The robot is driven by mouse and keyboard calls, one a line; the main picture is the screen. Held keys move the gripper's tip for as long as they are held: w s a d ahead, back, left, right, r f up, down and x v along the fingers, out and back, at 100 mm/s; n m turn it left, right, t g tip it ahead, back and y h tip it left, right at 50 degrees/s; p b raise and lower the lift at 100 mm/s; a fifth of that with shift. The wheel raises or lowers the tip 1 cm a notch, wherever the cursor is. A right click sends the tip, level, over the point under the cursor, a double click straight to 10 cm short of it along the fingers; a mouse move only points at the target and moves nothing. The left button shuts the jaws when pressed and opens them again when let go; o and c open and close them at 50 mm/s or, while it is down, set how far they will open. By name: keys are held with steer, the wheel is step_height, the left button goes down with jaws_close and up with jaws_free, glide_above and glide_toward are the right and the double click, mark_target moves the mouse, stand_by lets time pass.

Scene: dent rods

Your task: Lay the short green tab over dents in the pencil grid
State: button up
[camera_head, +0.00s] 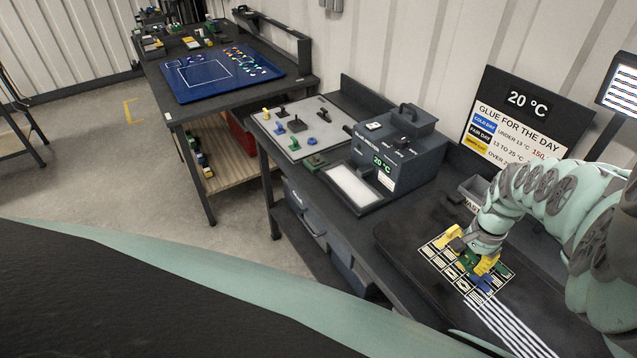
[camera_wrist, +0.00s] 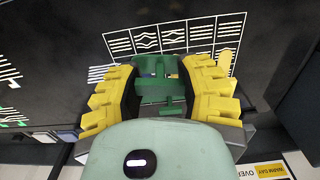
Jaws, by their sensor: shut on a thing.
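My gripper (camera_wrist: 160,76) has its yellow fingers shut on a green tab (camera_wrist: 158,88), which spans the gap between them. The tab also shows in the head view as a small green patch (camera_head: 470,264) under my gripper (camera_head: 472,252). The pencil grid (camera_wrist: 146,40), white lines with straight and bulging marks in its cells, lies just beyond the fingertips in the wrist view. In the head view the grid (camera_head: 447,264) is partly hidden by my gripper. I cannot tell whether the tab touches the surface.
A yellow piece (camera_wrist: 228,58) lies at the grid's right end in the wrist view. A blue piece (camera_head: 482,284) is beside the gripper. White rods (camera_head: 512,328) run toward the front. The glue machine (camera_head: 398,150) and a pale board with tabs (camera_head: 297,128) stand farther left.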

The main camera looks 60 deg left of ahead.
mark_target(457, 280)
steer(key=shift+f+b, duration=2.7)
steer(key=shift+f, duration=0.2)
steer(key=shift+s+n, duration=0.1)
steer(key=shift+n, duration=1)
steer(key=shift+f+b, duration=0.5)
steer(key=shift+b, duration=0.2)
steer(key=o, duration=0.9)
steer(key=shift+c, duration=0.2)
steer(key=shift+r, duration=0.15)
